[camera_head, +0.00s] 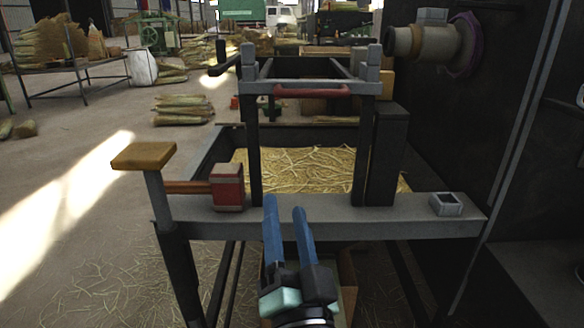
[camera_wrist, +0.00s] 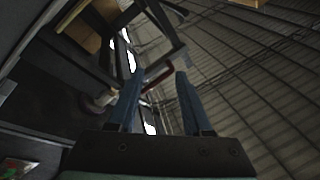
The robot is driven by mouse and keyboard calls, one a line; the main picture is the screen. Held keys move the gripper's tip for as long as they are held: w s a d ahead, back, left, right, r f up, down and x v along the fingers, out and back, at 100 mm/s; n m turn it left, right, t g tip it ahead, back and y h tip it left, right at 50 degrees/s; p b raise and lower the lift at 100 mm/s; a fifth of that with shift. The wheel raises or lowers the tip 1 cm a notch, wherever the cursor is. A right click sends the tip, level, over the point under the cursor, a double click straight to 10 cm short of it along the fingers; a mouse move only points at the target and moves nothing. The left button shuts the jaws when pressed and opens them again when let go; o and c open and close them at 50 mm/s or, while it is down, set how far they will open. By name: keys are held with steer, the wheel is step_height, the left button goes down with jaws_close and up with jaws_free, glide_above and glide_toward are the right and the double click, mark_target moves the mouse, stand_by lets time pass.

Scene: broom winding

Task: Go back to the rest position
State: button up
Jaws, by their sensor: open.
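My gripper (camera_head: 285,203) has two blue fingers that stand apart with nothing between them. In the head view it is low in the middle, its fingertips in front of the front beam (camera_head: 330,216) of the winding machine. In the wrist view my gripper (camera_wrist: 156,82) points up toward the machine frame and the roof. A red handle bar (camera_head: 312,91) crosses the machine's upright frame, above and beyond the fingertips. It also shows between the fingers in the wrist view (camera_wrist: 157,76), apart from them as far as I can tell.
A red block (camera_head: 228,187) and a wooden pad (camera_head: 143,156) on a post stand at the beam's left. A small grey box (camera_head: 445,204) sits at its right. Straw (camera_head: 300,170) fills the tray behind.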

steer(key=s+r+n+t+h+p, duration=0.15)
steer(key=s+r, duration=0.25)
steer(key=r, duration=0.8)
steer(key=s+r+n+t+h+p, duration=0.1)
steer(key=s+r+n+t+p, duration=0.25)
steer(key=r, duration=0.85)
steer(key=s+r+n+t+h+p, duration=0.15)
steer(key=s+r, duration=0.35)
steer(key=r, duration=0.6)
step_height(320, 180, up, 37)
steer(key=y+p, duration=0.1)
steer(key=p, duration=3.6)
steer(key=shift+w+d+r, duration=0.15)
steer(key=shift+w+d, duration=0.15)
steer(key=shift+w, duration=0.1)
